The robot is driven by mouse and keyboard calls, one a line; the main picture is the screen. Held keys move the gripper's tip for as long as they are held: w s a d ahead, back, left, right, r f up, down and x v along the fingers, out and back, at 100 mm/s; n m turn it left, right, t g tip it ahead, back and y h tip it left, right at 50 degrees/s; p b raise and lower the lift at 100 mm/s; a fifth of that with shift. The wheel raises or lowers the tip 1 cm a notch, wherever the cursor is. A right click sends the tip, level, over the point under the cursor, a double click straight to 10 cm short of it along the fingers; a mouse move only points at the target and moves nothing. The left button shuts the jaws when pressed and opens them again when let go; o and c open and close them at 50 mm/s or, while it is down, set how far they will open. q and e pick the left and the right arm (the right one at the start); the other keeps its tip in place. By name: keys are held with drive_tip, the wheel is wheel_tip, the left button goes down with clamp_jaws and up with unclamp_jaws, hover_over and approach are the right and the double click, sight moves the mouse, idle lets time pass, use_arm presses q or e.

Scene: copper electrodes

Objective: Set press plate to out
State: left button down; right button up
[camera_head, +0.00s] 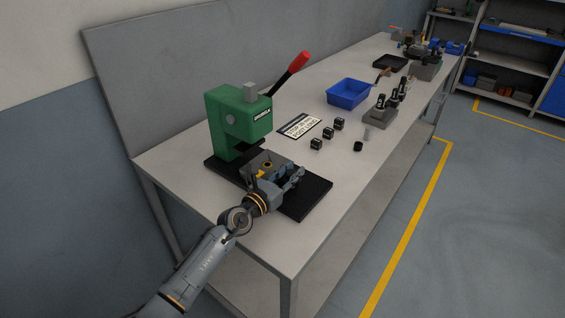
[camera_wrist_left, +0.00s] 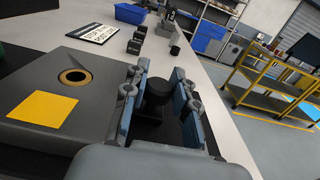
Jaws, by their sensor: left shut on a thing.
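The green arbor press (camera_head: 236,122) with its red-tipped lever (camera_head: 299,61) stands on a black base (camera_head: 309,197). Its grey press plate (camera_head: 263,160) sits in front of the press column, out from under the head. In the left wrist view the plate (camera_wrist_left: 42,80) shows a copper-ringed hole and a yellow square. My left gripper (camera_head: 290,180) is at the plate's front side, low over the base. In the left wrist view its fingers (camera_wrist_left: 156,85) are closed around a round black knob (camera_wrist_left: 158,91) beside the plate. My right gripper is not in view.
A white sign (camera_head: 299,127) lies on the bench behind the base, with several small black blocks (camera_head: 328,134) near it. A blue bin (camera_head: 349,92) and a grey fixture (camera_head: 380,116) stand farther along. Bare bench top lies right of the base.

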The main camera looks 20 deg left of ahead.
use_arm(q)
drive_tip(key=s+d+p, duration=0.1)
drive_tip(key=d, duration=0.1)
drive_tip(key=s+d+p, duration=0.1)
drive_tip(key=d, duration=0.2)
drive_tip(key=s+d+p, duration=0.1)
drive_tip(key=d, duration=0.2)
drive_tip(key=shift+r+p, duration=0.1)
drive_tip(key=shift+p, duration=0.25)
drive_tip(key=shift+s+d, duration=0.1)
drive_tip(key=shift+d, duration=0.4)
drive_tip(key=shift+f, duration=0.2)
drive_tip(key=c, duration=1.2)
unclamp_jaws()
drive_tip(key=shift+o, duration=0.8)
drive_tip(key=shift+d+r, duration=0.1)
drive_tip(key=shift+d, duration=0.05)
drive_tip(key=shift+s, duration=0.2)
drive_tip(key=v, duration=1.2)
drive_tip(key=shift+w, duration=0.1)
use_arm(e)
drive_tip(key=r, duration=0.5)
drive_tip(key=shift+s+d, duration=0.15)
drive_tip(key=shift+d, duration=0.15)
